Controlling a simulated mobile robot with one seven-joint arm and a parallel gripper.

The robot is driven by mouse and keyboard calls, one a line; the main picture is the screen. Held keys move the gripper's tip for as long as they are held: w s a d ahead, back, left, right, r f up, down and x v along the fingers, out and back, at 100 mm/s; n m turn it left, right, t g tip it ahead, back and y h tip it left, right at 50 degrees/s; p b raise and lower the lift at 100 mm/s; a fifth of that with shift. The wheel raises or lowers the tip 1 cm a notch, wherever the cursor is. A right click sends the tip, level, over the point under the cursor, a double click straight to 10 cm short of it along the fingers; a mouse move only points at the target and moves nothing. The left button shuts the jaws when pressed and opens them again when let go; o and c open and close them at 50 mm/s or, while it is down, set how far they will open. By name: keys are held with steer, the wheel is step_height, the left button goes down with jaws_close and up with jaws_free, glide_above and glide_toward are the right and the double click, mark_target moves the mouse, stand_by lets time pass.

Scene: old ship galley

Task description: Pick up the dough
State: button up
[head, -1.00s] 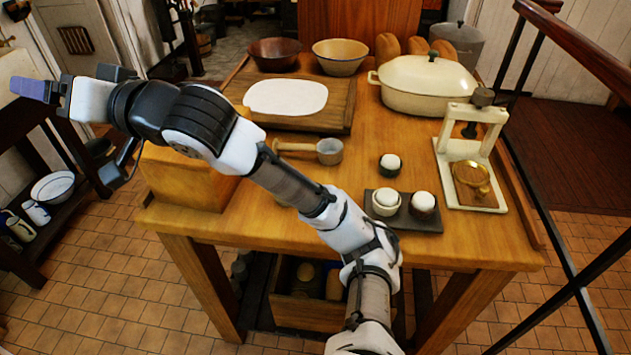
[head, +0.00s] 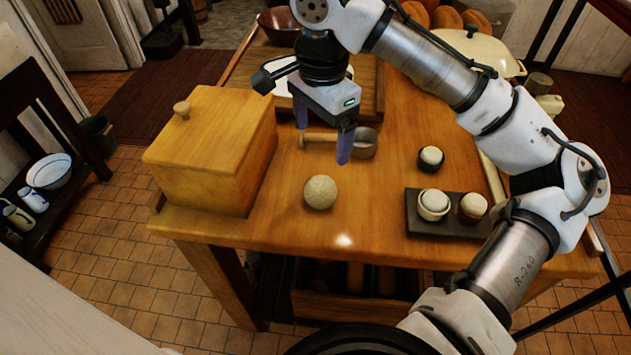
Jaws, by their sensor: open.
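A round, beige, speckled ball of dough (head: 320,192) sits on the wooden table (head: 385,215) near its front edge, right of a lidded wooden box. My gripper (head: 322,137) points downward over the table, just behind and above the dough in the picture. Its two purple-blue fingers are apart with nothing between them. The dough is in full view and the fingers do not appear to touch it.
A wooden-handled metal cup (head: 363,142) lies just behind the fingers. The wooden box (head: 212,150) stands to the left. A dark tray (head: 430,222) with two small topped cups is to the right, with another cup (head: 430,159) behind it. Table around the dough is clear.

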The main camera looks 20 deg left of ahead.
mark_target(321, 180)
step_height(321, 180, down, 14)
steer(key=shift+s+d+r+p, duration=0.15)
steer(key=shift+r+p, duration=0.1)
steer(key=shift+p, duration=0.5)
steer(key=shift+c, duration=0.2)
steer(key=c, duration=1.1)
steer(key=shift+r, duration=0.15)
steer(key=shift+c, duration=0.2)
